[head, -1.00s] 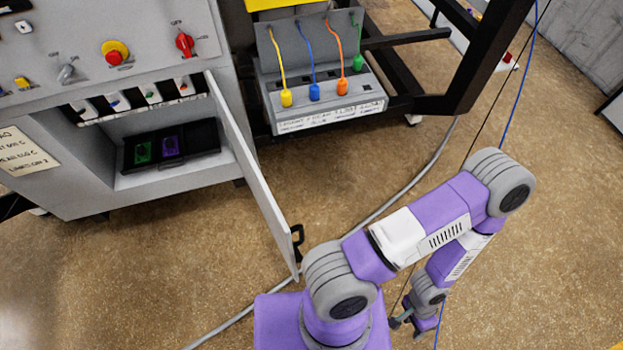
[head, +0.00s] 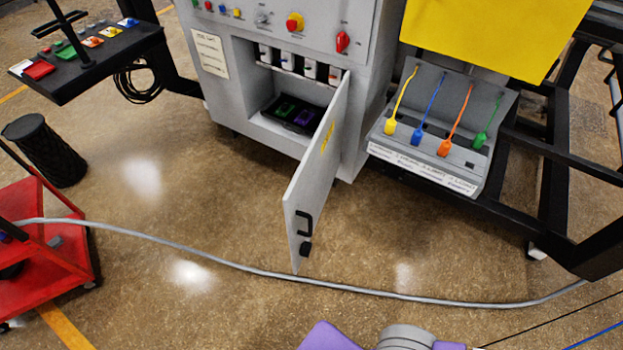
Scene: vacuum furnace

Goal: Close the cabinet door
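The cabinet door (head: 318,180) is a white panel hinged at the right side of the cabinet opening. It stands wide open, swung out toward me. Its black handle (head: 304,224) is near the free edge, with a small black latch piece below it. The grey cabinet (head: 366,80) shows an open compartment with a black tray (head: 300,113) holding a green and a purple item. Only a purple and grey piece of my arm shows at the bottom edge, apart from the door. Neither gripper is in view.
A grey cable (head: 230,263) crosses the floor in front of the door. A red cart (head: 45,262) and a black bin (head: 45,150) stand at left. A box with coloured plugs (head: 440,145) sits right of the cabinet. The floor before the cabinet is otherwise open.

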